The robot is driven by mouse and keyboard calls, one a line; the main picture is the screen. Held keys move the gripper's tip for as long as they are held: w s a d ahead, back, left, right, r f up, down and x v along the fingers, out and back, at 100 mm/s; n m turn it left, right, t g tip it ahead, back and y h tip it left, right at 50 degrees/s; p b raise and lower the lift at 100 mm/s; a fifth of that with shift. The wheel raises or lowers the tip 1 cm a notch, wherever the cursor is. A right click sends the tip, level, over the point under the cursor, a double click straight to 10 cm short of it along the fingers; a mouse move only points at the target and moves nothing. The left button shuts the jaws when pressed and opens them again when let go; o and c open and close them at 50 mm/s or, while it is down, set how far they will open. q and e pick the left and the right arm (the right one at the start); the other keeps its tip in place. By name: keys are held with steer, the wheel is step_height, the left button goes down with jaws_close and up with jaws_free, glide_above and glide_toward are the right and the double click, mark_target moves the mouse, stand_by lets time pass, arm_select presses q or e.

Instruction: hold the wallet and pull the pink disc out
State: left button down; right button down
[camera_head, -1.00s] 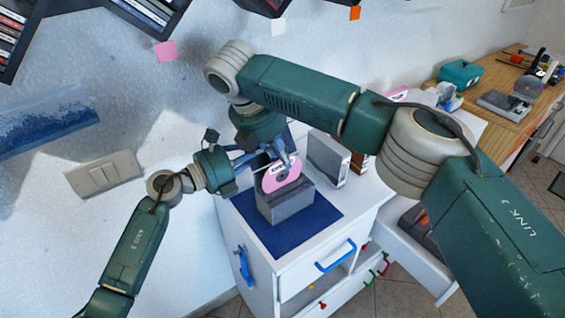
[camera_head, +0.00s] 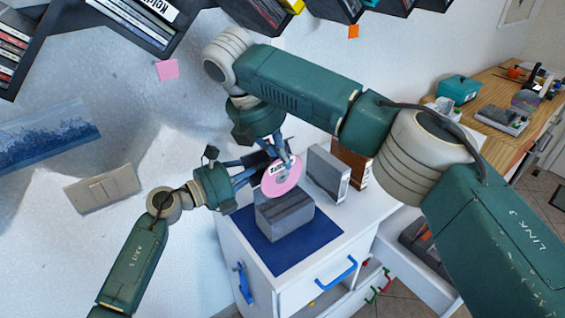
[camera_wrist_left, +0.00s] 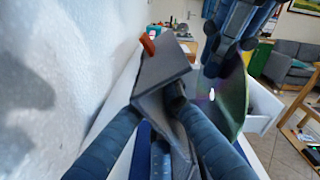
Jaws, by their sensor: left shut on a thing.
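The pink disc (camera_head: 283,180) is tilted in the middle of the head view, just above the grey block (camera_head: 285,219). My right gripper (camera_head: 287,161) is shut on its upper edge. In the left wrist view, the disc's shiny underside (camera_wrist_left: 232,95) shows right of the wallet, with my right gripper (camera_wrist_left: 222,62) at its top. My left gripper (camera_wrist_left: 158,108) is shut on the grey wallet (camera_wrist_left: 163,66), its fingers on either side. In the head view my left gripper (camera_head: 247,172) is behind the disc, where the wallet is mostly hidden.
The grey block stands on a blue mat (camera_head: 287,258) on the white cabinet. A grey case (camera_head: 325,172) and a brown case (camera_head: 352,163) stand behind it to the right. A wall is close on the left, with a switch plate (camera_head: 103,188). An open drawer (camera_head: 408,263) juts out right.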

stand_by(0.4)
arm_select(q)
steer(key=c, duration=1.8)
jaws_free()
steer(key=shift+c, duration=0.2)
steer(key=shift+a, duration=0.1)
